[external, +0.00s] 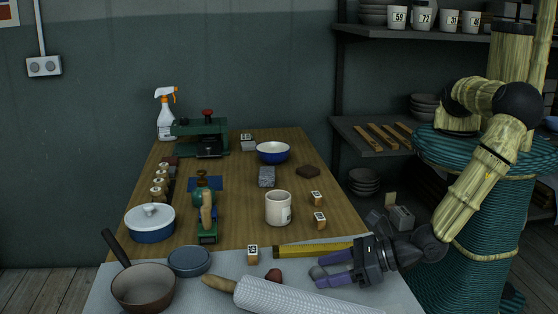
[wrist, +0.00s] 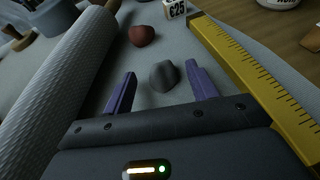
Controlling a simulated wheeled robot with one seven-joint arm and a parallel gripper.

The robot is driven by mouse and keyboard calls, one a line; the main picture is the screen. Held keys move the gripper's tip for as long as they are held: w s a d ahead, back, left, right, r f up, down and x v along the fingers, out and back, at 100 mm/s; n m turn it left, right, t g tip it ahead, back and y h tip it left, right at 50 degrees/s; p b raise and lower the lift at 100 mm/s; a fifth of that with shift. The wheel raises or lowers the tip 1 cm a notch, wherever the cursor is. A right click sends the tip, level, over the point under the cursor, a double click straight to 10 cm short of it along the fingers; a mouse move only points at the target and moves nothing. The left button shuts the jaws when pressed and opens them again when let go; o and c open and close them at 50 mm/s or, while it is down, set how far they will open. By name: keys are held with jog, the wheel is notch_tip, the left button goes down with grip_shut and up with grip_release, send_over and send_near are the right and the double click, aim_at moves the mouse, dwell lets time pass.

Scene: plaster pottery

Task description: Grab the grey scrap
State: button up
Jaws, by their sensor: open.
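The grey scrap (external: 316,272) is a small dark grey rounded lump on the pale sheet at the front of the table. In the wrist view the scrap (wrist: 164,77) lies between the two purple fingers, with space visible on both sides. My gripper (external: 322,270) reaches in from the right, low over the sheet, with its fingers apart. The wrist view shows the open gripper (wrist: 160,72) with one fingertip on each side of the scrap. I cannot tell whether the fingertips touch the sheet.
A reddish scrap (wrist: 141,36) lies just beyond the grey one. A white textured rolling pin (external: 300,298) lies in front. A yellow ruler (external: 313,249) lies along the gripper's other side. A white mug (external: 278,208) stands behind the ruler.

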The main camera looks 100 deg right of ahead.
jog(key=shift+s+d+f, duration=0.1)
jog(key=shift+d+f, duration=0.25)
jog(key=shift+f, duration=0.05)
jog(key=c, duration=1.1)
jog(key=r, duration=1)
jog(key=shift+w+a+r, duration=0.2)
jog(key=shift+a, duration=0.05)
